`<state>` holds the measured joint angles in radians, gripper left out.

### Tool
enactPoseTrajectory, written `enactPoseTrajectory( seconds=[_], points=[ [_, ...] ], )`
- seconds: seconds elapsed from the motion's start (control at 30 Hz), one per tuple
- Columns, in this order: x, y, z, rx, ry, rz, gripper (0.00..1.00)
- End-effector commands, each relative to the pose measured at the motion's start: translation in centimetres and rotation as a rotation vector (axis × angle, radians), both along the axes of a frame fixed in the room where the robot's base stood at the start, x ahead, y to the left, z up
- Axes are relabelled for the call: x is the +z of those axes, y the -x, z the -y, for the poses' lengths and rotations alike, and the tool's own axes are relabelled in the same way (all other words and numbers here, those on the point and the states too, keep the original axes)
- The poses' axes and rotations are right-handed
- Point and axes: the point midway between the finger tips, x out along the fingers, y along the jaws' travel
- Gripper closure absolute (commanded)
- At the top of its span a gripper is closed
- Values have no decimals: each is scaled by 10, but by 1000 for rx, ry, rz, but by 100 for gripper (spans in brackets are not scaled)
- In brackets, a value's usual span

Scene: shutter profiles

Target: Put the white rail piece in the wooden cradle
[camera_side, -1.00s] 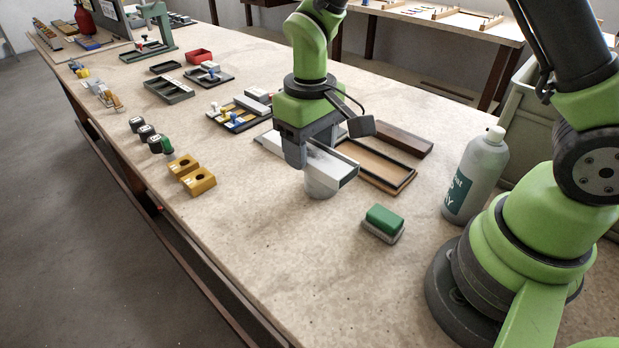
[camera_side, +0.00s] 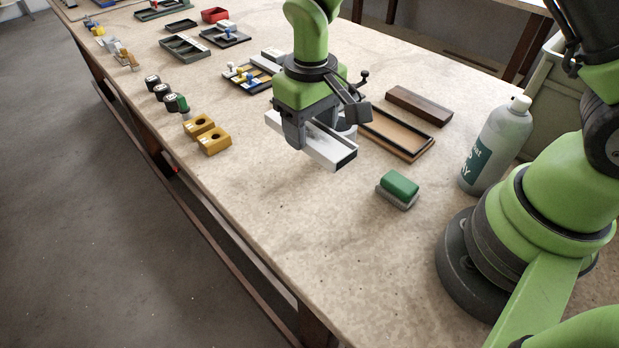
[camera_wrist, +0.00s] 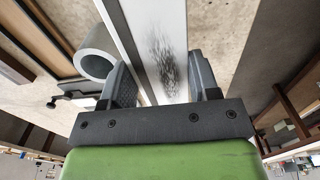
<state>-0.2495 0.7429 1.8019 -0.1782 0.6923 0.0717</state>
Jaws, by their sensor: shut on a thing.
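The white rail piece (camera_side: 333,151) is a long pale bar with a dark end face and a dark scuffed patch on one side. My gripper (camera_side: 312,134) is shut across it near its middle. The rail lies roughly level, seemingly a little above the table. In the wrist view the rail (camera_wrist: 160,35) runs between both fingers of my gripper (camera_wrist: 160,75). A shallow tray with a tan wooden floor and dark rim (camera_side: 431,143), which may be the wooden cradle, lies empty to the right of the gripper. Its edge also shows in the wrist view (camera_wrist: 70,42).
A grey-white hollow cylinder (camera_side: 347,129) stands between rail and tray, partly hidden. A dark wooden block (camera_side: 419,105) lies behind the tray. A green-topped block (camera_side: 398,189) and spray bottle (camera_side: 495,148) stand to the right. Yellow blocks (camera_side: 213,140) sit left; the front table is clear.

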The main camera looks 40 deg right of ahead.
Motion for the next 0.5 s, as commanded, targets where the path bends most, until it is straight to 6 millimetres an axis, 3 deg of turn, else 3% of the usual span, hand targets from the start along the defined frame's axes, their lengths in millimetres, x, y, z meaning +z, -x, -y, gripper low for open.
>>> enactPoseTrajectory(
  seconds=[0.17, 0.5],
  points=[
    [-2, 0, 0, 0, 0, -1, 69],
    [-55, 1, 1, 1, 1, -3, 69]
  ],
)
